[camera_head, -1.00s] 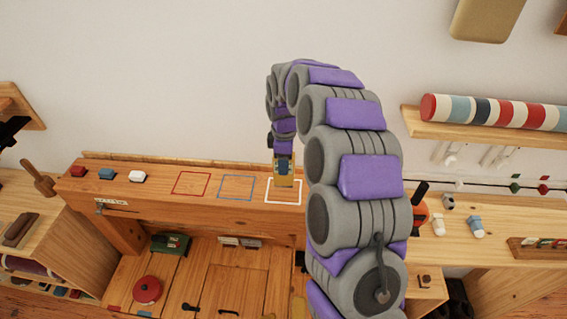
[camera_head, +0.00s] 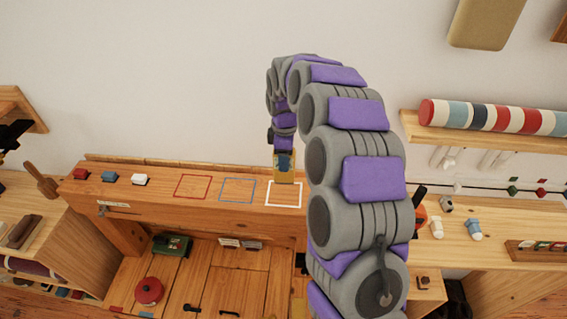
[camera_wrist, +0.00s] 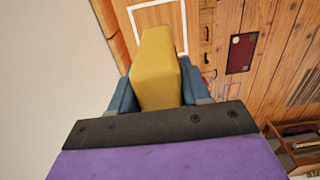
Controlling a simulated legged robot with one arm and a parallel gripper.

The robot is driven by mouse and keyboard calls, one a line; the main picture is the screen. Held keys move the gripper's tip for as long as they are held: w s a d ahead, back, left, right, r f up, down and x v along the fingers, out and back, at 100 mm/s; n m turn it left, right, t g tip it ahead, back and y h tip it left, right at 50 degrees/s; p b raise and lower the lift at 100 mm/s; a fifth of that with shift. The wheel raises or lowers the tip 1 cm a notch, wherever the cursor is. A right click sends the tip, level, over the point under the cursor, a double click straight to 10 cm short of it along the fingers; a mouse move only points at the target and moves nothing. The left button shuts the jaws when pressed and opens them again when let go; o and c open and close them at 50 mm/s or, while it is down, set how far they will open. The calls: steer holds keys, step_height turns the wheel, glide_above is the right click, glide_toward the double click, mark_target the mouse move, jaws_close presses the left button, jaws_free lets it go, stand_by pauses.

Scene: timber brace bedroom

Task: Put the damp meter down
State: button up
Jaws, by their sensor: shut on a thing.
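The damp meter is a yellow block (camera_wrist: 158,72) held between the blue fingers of my gripper (camera_wrist: 158,95) in the wrist view. In the head view my gripper (camera_head: 284,162) hangs downward with the yellow damp meter (camera_head: 285,178) at its tip, at the back part of the white square outline (camera_head: 284,201) on the timber beam. In the wrist view part of the white outline (camera_wrist: 184,30) shows beyond the damp meter. I cannot tell whether the meter's lower end touches the wood. My gripper is shut on it.
A red outline (camera_head: 193,186) and a blue outline (camera_head: 237,190) lie empty to the left on the beam. Small red (camera_head: 81,174), blue (camera_head: 109,176) and white (camera_head: 140,179) blocks sit at its left end. A shelf with a striped roll (camera_head: 490,115) is on the right.

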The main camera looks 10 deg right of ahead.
steer(key=shift+s, duration=0.1)
steer(key=s+f+b, duration=0.2)
steer(key=s, duration=1.4)
steer(key=w, duration=0.5)
steer(key=w+b, duration=0.1)
steer(key=w, duration=0.4)
steer(key=w+f, duration=0.1)
steer(key=w, duration=0.5)
steer(key=shift+f+b, duration=0.1)
steer(key=shift+b, duration=0.25)
steer(key=shift+w+f, duration=0.1)
steer(key=shift+w, duration=0.05)
step_height(320, 180, down, 4)
steer(key=shift+r+b, duration=0.25)
steer(key=shift+b, duration=0.3)
steer(key=shift+r, duration=0.1)
steer(key=o, duration=1.1)
steer(key=shift+o, duration=0.2)
